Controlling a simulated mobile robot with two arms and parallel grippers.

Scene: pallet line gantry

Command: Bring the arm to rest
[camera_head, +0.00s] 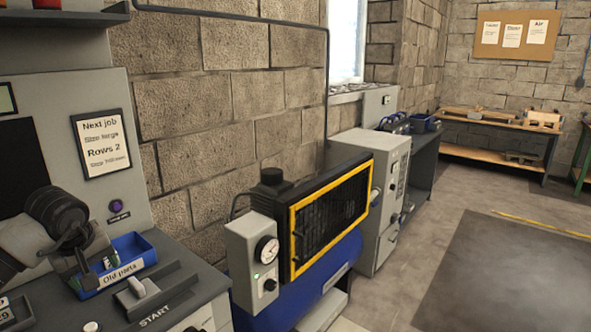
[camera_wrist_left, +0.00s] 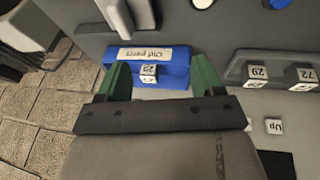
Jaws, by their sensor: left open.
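My left arm comes in from the left in the head view, with its gripper (camera_head: 88,262) at the blue bin labelled "Old parts" (camera_head: 139,271) on the grey console. In the left wrist view the two green fingers of my left gripper (camera_wrist_left: 161,78) stand wide apart. A small white block with a number on it (camera_wrist_left: 148,73) shows between them, at the blue bin (camera_wrist_left: 176,66). The block looks free of both fingers. The gripper's height above the bin is hard to tell. My right gripper is in neither view.
Numbered blocks (camera_wrist_left: 256,76) sit in a dark grey rack on the right of the wrist view. The console has a lever marked START (camera_head: 139,288). A blue compressor with a yellow-framed grille (camera_head: 330,215) stands to the right. Open floor (camera_head: 510,270) lies beyond.

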